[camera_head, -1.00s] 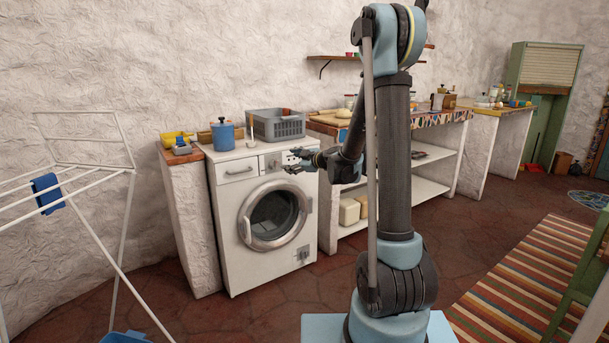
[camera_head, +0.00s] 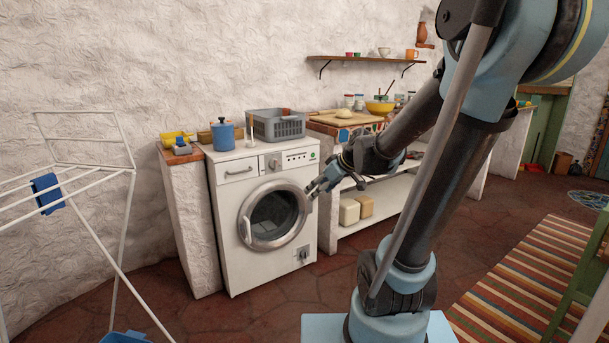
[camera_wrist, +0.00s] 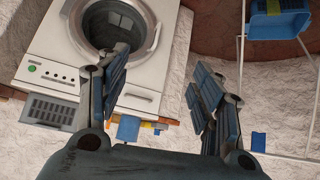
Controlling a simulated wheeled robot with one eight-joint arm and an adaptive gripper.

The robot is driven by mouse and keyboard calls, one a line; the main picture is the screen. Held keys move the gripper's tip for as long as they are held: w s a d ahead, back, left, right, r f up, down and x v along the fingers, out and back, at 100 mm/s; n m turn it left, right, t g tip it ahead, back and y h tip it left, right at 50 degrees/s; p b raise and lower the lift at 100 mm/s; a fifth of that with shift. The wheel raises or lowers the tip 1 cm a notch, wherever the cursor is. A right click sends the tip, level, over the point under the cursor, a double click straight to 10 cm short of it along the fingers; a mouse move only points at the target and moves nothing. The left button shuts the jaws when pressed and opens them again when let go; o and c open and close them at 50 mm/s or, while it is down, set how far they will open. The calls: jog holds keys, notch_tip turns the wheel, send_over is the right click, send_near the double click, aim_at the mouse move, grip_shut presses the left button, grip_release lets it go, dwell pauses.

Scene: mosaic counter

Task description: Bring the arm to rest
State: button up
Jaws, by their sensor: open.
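My gripper (camera_head: 318,187) is open and empty in the head view, in front of the right edge of the washing machine (camera_head: 228,232). My arm is bent, with its large upper joint at the top right of the picture. In the wrist view my gripper (camera_wrist: 160,100) shows two spread fingers with nothing between them. The washing machine (camera_wrist: 62,45) appears there turned round, at the upper left, its dark round door behind the left finger. I cannot tell whether the gripper touches the machine.
A grey basket (camera_head: 278,128) and a blue canister (camera_head: 222,136) stand on the washing machine. A white drying rack (camera_head: 110,210) is at the left. A counter with an open shelf (camera_head: 400,186) stands behind my arm. A striped rug (camera_head: 530,270) lies at the right; the floor in front of the machine is clear.

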jog(key=s+d+f+m+g+h, duration=0.1)
jog(key=s+d+f+m+h, duration=0.1)
jog(key=s, duration=0.5)
jog(key=s+d+f+m+g+h, duration=0.1)
jog(key=s+d+f+m+h, duration=0.1)
jog(key=s+d+f+m, duration=0.2)
jog(key=s+d+f+m+g+h, duration=0.1)
jog(key=s+d+f+m+h, duration=0.1)
jog(key=s+d, duration=0.5)
jog(key=s+m, duration=0.1)
jog(key=s, duration=0.3)
jog(key=shift+s+d+f+g, duration=0.3)
jog(key=shift+d+f+g, duration=0.1)
